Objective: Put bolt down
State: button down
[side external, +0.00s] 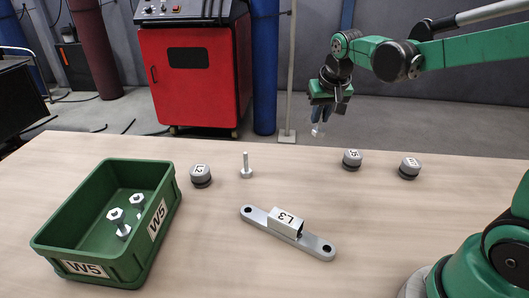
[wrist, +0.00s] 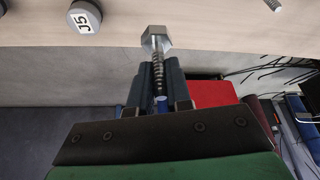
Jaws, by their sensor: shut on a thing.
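My gripper (side external: 322,108) is in the air past the table's far edge in the side external view. It is shut on a silver hex bolt (side external: 316,130), whose head hangs downward. In the wrist view, the bolt (wrist: 156,39) shows its hex head and threaded shank between the dark fingers (wrist: 157,78). Another bolt (side external: 246,168) stands on its head on the table with its shank up, apart from my gripper. The green W5 crate (side external: 160,220) at the left holds several bolts (side external: 120,222).
A flat grey bracket labelled L3 (side external: 318,243) lies mid-table. A round grey part L2 (side external: 200,176) stands near the crate. Part J5 (side external: 352,159) and a similar part (side external: 409,168) stand at the right. The wooden tabletop (side external: 300,180) is clear between the standing bolt and J5.

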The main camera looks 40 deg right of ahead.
aim_at(317, 130)
notch_tip(317, 130, up, 8)
jog(key=shift+f, duration=0.15)
jog(key=w+a+f+n+y, duration=0.2)
jog(key=a+f+n, duration=0.15)
jog(key=a, duration=0.95)
jog(key=w+a+f+n+y, duration=0.1)
jog(key=w+a+f+n, duration=0.3)
jog(key=a, duration=0.8)
jog(key=s+a+f+n+y, duration=0.15)
jog(key=a+n, duration=0.45)
jog(key=a, duration=0.7)
jog(key=shift+m, duration=0.25)
jog(key=f, duration=0.8)
jog(key=shift+w+f, duration=0.1)
jog(key=shift+w, duration=0.3)
